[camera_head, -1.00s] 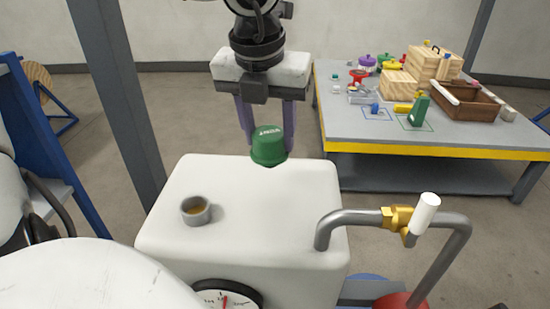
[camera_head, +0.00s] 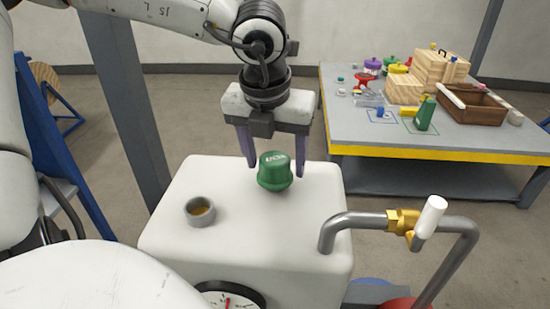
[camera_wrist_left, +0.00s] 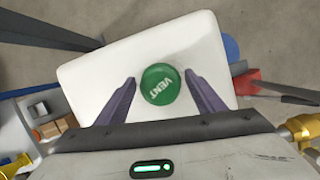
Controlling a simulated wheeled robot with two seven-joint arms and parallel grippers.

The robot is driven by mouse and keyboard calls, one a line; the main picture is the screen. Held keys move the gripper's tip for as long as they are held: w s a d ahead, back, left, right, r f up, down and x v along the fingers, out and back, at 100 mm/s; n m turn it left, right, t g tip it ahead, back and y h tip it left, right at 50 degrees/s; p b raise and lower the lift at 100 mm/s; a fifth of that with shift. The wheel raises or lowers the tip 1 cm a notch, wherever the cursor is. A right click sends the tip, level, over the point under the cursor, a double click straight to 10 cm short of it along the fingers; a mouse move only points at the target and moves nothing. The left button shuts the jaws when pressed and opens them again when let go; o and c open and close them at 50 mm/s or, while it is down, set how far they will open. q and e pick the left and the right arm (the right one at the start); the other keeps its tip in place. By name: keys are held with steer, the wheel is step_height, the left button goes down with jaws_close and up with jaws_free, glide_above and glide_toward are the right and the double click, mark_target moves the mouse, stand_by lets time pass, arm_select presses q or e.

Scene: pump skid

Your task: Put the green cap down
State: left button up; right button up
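The green cap (camera_head: 275,172), marked VENT, stands on the top of the white tank (camera_head: 240,225), right of the grey ring-shaped neck (camera_head: 200,212). My left gripper (camera_head: 276,169) is open, with one purple finger on each side of the cap. The left wrist view shows the cap (camera_wrist_left: 160,84) between the spread fingertips (camera_wrist_left: 160,77), with a gap on both sides, and the white tank top (camera_wrist_left: 100,75) behind it. My right gripper is in neither view.
A bent grey pipe with a brass valve and white handle (camera_head: 428,215) rises at the tank's right. A gauge (camera_head: 230,297) is on its front. A workbench (camera_head: 480,142) with wooden boxes and several small parts stands back right. Open floor lies between.

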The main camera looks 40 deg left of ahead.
mark_target(270, 186)
arm_select(q)
steer(key=shift+r+p, duration=0.3)
steer(key=shift+p, duration=0.1)
steer(key=v, duration=1.1)
steer(key=shift+r, duration=0.3)
steer(key=shift+s, duration=0.1)
stand_by(0.6)
